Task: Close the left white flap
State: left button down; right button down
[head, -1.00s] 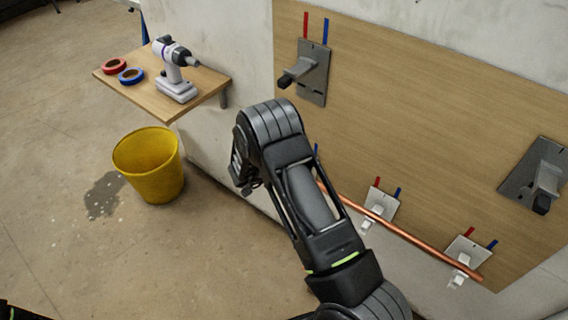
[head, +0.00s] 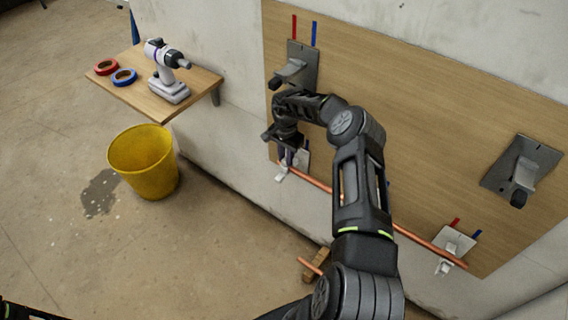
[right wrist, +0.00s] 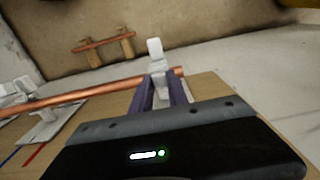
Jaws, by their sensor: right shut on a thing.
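The left white flap (head: 282,174) sits at the left end of the copper pipe (head: 420,241), low on the wooden board. My right gripper (head: 287,156) is at it from above, and its wrist hides most of the bracket's plate. In the right wrist view the two fingers (right wrist: 160,94) are shut on the white flap (right wrist: 156,57), whose end sticks out beyond them. The pipe (right wrist: 90,93) passes across at the fingers; exact contact between flap and pipe is hidden. My left gripper is not in view.
Another white bracket (head: 453,247) holds the pipe's right end. Grey brackets (head: 295,67) and (head: 522,172) stand out from the board. A shelf (head: 206,78) carries a drill (head: 167,72) and tape rolls. A yellow bucket (head: 143,162) and a short pipe on wooden blocks (right wrist: 104,43) are on the floor.

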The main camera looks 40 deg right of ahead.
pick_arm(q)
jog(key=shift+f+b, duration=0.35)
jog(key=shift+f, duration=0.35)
pick_arm(e)
jog(key=shift+d+f+y, duration=0.15)
jog(key=shift+d+y, duration=0.05)
jog(key=shift+y, duration=0.1)
jog(key=c, duration=1.3)
grip_release()
